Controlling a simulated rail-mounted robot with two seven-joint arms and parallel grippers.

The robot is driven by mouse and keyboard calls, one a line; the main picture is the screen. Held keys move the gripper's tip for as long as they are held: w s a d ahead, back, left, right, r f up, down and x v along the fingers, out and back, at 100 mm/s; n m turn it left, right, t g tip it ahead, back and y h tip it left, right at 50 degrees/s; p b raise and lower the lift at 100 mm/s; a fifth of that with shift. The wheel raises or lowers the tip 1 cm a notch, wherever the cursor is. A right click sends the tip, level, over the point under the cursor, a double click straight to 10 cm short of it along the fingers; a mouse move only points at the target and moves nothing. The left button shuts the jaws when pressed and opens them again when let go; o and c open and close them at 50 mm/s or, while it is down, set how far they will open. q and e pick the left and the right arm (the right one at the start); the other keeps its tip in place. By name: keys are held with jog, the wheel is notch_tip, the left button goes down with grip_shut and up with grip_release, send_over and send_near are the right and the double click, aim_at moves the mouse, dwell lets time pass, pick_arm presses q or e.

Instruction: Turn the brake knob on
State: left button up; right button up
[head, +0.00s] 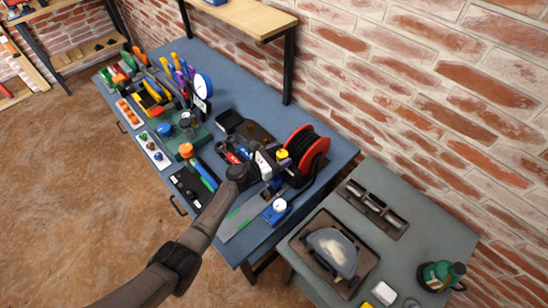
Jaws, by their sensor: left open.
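A reel with red flanges and a black drum (304,150) stands on the blue workbench near its right end. A small yellow knob (282,154) shows at the reel's left side; it may be the brake knob, but no label is readable. My left gripper (277,164) is just left of the reel, close to the yellow knob. It is open, with nothing visibly held. Its fingertips are small and partly lost against the dark tools, so I cannot tell whether they touch the knob. My right gripper is out of view.
The blue workbench (228,85) holds many tools on its left part. A brick wall rises behind.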

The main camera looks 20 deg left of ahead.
pick_arm(q)
jog(key=p+v, duration=0.1)
jog(key=v, duration=1.2)
jog(key=shift+s+a, duration=0.25)
jog(key=shift+s, duration=0.05)
